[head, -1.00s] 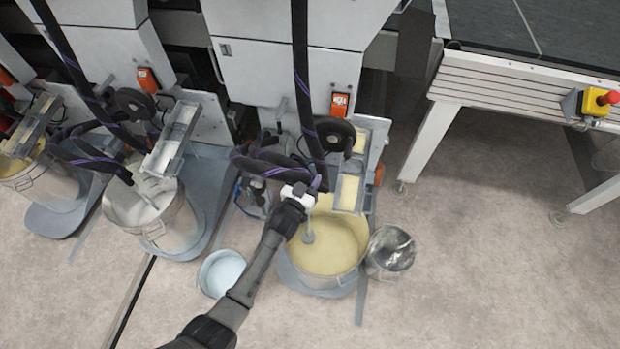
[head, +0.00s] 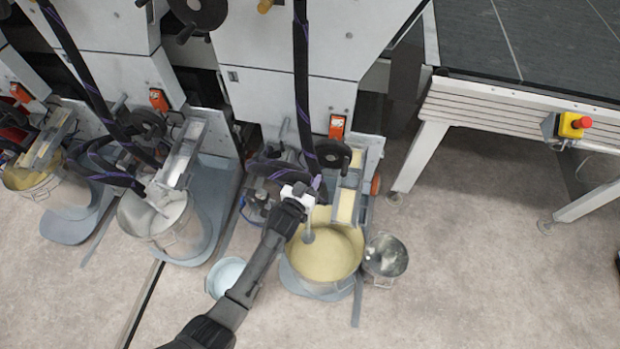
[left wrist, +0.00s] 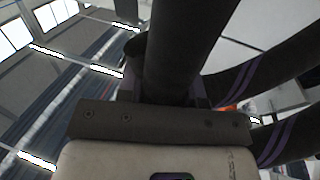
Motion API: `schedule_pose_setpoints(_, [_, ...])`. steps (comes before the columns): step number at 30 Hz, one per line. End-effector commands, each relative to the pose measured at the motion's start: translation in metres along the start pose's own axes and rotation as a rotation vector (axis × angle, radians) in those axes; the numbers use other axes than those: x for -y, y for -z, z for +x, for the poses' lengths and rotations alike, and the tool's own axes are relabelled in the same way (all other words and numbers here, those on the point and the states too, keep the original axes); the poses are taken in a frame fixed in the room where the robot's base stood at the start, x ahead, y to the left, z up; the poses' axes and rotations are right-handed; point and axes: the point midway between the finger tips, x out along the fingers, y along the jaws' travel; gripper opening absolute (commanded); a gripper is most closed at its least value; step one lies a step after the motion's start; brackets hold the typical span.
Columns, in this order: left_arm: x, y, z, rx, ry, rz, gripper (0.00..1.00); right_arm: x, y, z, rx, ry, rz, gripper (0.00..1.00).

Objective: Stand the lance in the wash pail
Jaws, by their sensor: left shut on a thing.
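My left gripper (head: 301,191) is shut on the lance (head: 309,224), a thin grey rod with a round foot that hangs down from the jaws. The lance's foot is over or in the yellow coating of the large metal pail (head: 318,290); I cannot tell if it touches. A small pale blue pail (head: 226,275) stands on the floor to the left, partly behind my arm. A small grey metal pail (head: 386,260) stands right of the large one. I cannot tell for certain which small pail is the wash pail. The left wrist view shows a dark hose (left wrist: 180,50) up close.
A dark hose (head: 303,90) hangs just behind my gripper. A coater trough (head: 349,196) overhangs the yellow pail. Another large pail with whitish coating (head: 165,225) stands at left. A conveyor table leg (head: 415,160) is at right. The front right floor is clear.

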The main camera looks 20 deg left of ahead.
Motion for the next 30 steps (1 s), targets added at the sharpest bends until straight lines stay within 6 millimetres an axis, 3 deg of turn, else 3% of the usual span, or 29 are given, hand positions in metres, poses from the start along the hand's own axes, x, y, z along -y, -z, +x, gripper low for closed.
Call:
schedule_pose_setpoints(1, [0.000,0.013,0.000,-0.003,-0.001,0.000,0.00,0.000,0.004,-0.011,0.000,0.000,0.000,0.43])
schedule_pose_setpoints(30, [0.000,0.120,0.000,-0.003,-0.001,-0.001,0.00,-0.004,0.035,-0.108,0.000,0.000,0.000,0.43])
